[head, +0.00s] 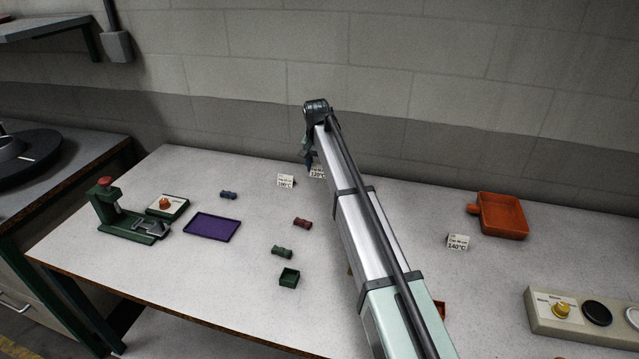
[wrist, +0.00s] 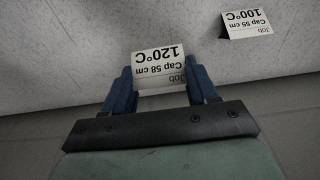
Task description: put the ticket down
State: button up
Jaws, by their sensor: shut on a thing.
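The ticket (wrist: 159,68) in my gripper (wrist: 161,80) is a white card that reads "Job, Cap 58 cm, 120°C", upside down in the wrist view. The blue fingers are shut on its two side edges. In the head view the same ticket (head: 317,173) shows at the end of my arm, near the back of the table, partly hidden by the arm. I cannot tell whether its lower edge touches the table. Another ticket (wrist: 246,22), "Cap 55 cm, 100°C", stands beside it, also seen in the head view (head: 286,181). A third ticket (head: 457,242), "140°C", stands right of my arm.
An orange tray (head: 503,216) is at the right, with a control panel (head: 575,318) at the front right. A green press (head: 128,222), a purple tray (head: 211,227) and several small blocks are at the left. A green box (head: 289,278) is near the front. My arm hides the middle.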

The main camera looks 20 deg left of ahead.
aim_at(319, 175)
jog(key=shift+f, duration=3.05)
jog(key=shift+f, duration=0.1)
jog(key=o, duration=1)
jog(key=r, duration=0.4)
jog(key=s+r, duration=0.1)
jog(key=r, duration=0.7)
jog(key=shift+s, duration=0.4)
